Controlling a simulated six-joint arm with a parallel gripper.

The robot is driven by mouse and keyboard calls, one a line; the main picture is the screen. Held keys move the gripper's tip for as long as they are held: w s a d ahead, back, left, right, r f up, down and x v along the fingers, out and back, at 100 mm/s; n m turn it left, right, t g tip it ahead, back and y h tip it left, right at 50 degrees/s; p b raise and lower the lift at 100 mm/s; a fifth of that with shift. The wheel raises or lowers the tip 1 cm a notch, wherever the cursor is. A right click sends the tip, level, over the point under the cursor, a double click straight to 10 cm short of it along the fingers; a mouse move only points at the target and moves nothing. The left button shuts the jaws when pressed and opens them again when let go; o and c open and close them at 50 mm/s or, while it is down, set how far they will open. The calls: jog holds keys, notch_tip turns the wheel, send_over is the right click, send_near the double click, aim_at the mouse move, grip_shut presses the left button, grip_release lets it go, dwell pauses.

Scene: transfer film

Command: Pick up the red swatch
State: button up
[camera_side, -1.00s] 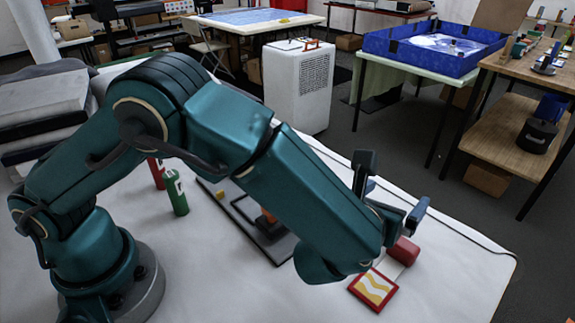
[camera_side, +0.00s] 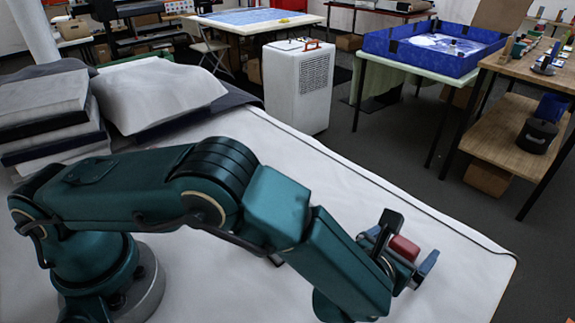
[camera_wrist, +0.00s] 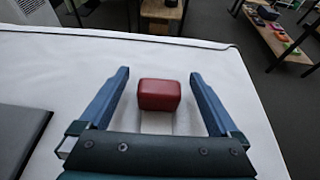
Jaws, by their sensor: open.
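A small red block with rounded edges, the only red thing near my gripper and likely the red swatch (camera_wrist: 160,94), lies on the white table at one end of a pale strip (camera_wrist: 157,122). It also shows in the side view as a red swatch (camera_side: 404,247) among the fingers. My gripper (camera_wrist: 159,75) is open, with one blue finger on each side of the block and a visible gap to both. In the side view my gripper (camera_side: 411,240) is low over the table's right part. I cannot tell the fingers' exact height over the table.
The white table (camera_side: 455,235) is clear around the block, and its far edge lies just beyond it. A dark flat panel (camera_wrist: 18,135) lies to the left in the wrist view. My arm hides much of the table in the side view.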

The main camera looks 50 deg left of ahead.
jog(key=c, duration=1.4)
jog(key=shift+r, duration=0.15)
